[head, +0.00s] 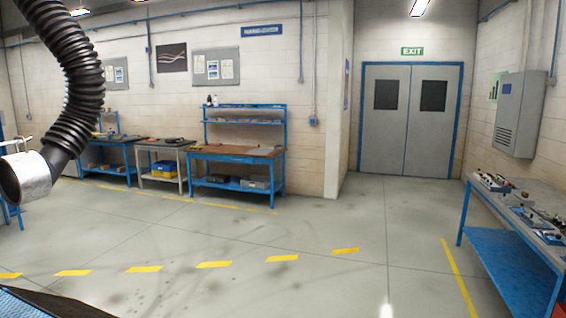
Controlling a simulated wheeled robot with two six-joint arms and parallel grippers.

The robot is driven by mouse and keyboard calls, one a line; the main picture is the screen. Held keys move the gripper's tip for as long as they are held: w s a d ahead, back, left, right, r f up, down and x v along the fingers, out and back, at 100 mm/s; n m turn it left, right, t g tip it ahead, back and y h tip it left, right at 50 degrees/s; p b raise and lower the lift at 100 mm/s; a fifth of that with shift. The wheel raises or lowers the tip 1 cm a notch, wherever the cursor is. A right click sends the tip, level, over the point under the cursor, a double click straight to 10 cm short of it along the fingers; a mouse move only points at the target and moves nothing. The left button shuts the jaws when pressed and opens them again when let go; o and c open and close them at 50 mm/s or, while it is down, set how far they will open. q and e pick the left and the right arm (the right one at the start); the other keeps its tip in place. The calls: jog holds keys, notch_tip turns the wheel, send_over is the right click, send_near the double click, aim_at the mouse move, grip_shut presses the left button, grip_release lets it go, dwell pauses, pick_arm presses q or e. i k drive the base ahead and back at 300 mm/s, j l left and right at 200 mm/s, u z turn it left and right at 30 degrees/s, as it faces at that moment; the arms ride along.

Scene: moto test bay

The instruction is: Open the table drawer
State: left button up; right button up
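A blue workbench (222,153) with a wooden top stands against the back wall, left of centre. A shallow drawer front may lie under its top, but it is too small to tell. A grey-topped table (160,145) stands just left of it, and another blue bench (105,140) is further left. A blue-framed table (515,260) at the right edge carries small parts. I cannot tell which one has the task's drawer. Neither of my grippers shows in the head view.
A black ribbed exhaust hose (85,80) with a metal nozzle (27,177) hangs at the left. Open concrete floor with yellow dashes (214,264) lies ahead. Grey double doors (408,120) are at the back. A dark edge (45,304) shows at bottom left.

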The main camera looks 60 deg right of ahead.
aim_at(226, 158)
jog(key=z, duration=1.6)
jog(key=i, duration=10.45)
jog(key=l+z, duration=0.05)
jog(key=l, duration=0.55)
